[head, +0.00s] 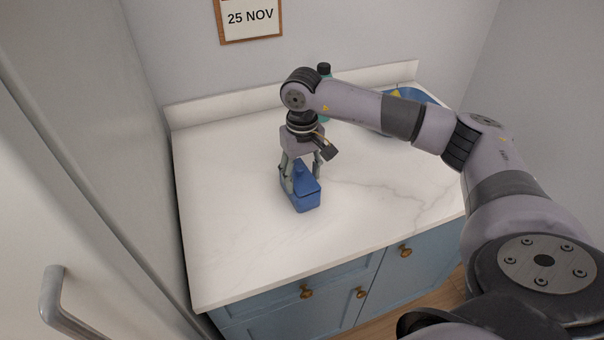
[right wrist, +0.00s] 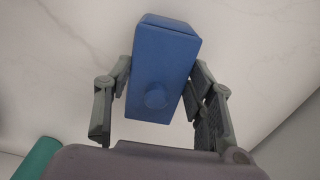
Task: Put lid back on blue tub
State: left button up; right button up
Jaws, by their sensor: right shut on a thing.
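The blue tub (head: 306,203) stands upright on the white worktop, left of its middle. A blue lid (head: 303,183) with a round knob is at the tub's top, lined up with it. I cannot tell whether it is fully seated. In the right wrist view the lid (right wrist: 163,65) lies between the fingers, its knob toward the palm. My right gripper (head: 302,186) points down and is shut on the lid, one finger at each side. The lid hides most of the tub in the right wrist view. My left gripper is not in view.
A teal bottle (head: 325,109) with a dark cap stands behind my right arm. A blue tray (head: 415,93) with something yellow is at the back right, partly hidden by the arm. The worktop (head: 230,240) is clear in front and left of the tub.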

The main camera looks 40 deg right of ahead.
jog(key=o, duration=1)
jog(key=shift+f, duration=0.1)
jog(key=shift+o, duration=0.5)
jog(key=o, duration=0.4)
jog(key=shift+r+p, duration=1.8)
jog(key=shift+r, duration=1.7)
grip_shut()
